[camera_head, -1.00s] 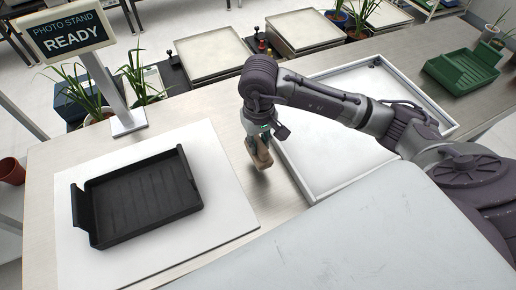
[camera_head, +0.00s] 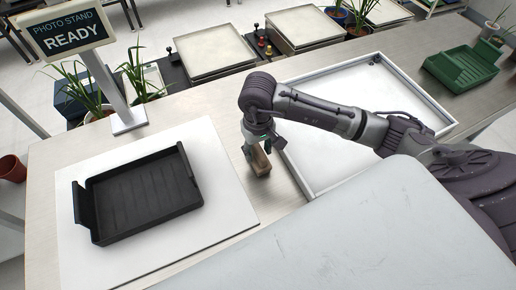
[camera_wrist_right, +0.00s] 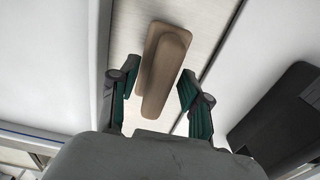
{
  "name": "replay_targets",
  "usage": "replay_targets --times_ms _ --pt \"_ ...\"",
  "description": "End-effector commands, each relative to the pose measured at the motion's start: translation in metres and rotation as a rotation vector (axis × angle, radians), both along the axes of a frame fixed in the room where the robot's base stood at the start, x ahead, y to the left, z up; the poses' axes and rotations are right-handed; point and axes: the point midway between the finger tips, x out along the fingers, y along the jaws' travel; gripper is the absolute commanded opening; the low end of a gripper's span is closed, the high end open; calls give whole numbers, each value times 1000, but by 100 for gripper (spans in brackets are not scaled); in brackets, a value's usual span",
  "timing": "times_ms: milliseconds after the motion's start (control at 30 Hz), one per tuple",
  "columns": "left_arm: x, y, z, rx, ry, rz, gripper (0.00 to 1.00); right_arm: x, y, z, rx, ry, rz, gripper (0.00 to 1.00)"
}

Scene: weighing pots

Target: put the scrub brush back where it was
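The scrub brush (camera_head: 259,163) has a tan wooden body. It sits on the strip of bench between the white mat and the large white tray. In the right wrist view the brush (camera_wrist_right: 166,65) lies between the fingers, with a visible gap on each side. My right gripper (camera_head: 256,146) is open around it, pointing down. In the wrist view the green-padded fingers of the right gripper (camera_wrist_right: 158,100) are spread apart. The far side of the brush is hidden. My left gripper is not in view.
A black tray (camera_head: 140,195) stands on the white mat (camera_head: 228,215) at left. The white tray (camera_head: 335,85) with a metal rim is to the right. A READY sign (camera_head: 72,38) stands behind the mat. A green rack (camera_head: 462,68) is at the far right.

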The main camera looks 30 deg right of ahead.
Motion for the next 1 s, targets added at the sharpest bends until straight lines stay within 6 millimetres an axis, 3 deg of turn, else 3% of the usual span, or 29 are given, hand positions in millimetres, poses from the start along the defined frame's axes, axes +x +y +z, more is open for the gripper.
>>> replay_targets --times_ms 367,800,1000 --pt "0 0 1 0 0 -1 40 2 0 12 0 -5 0 47" --pt "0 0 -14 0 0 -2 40 1 0 100 0 -5 1 47" --pt "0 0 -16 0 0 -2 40 0 0 120 0 -2 0 47"
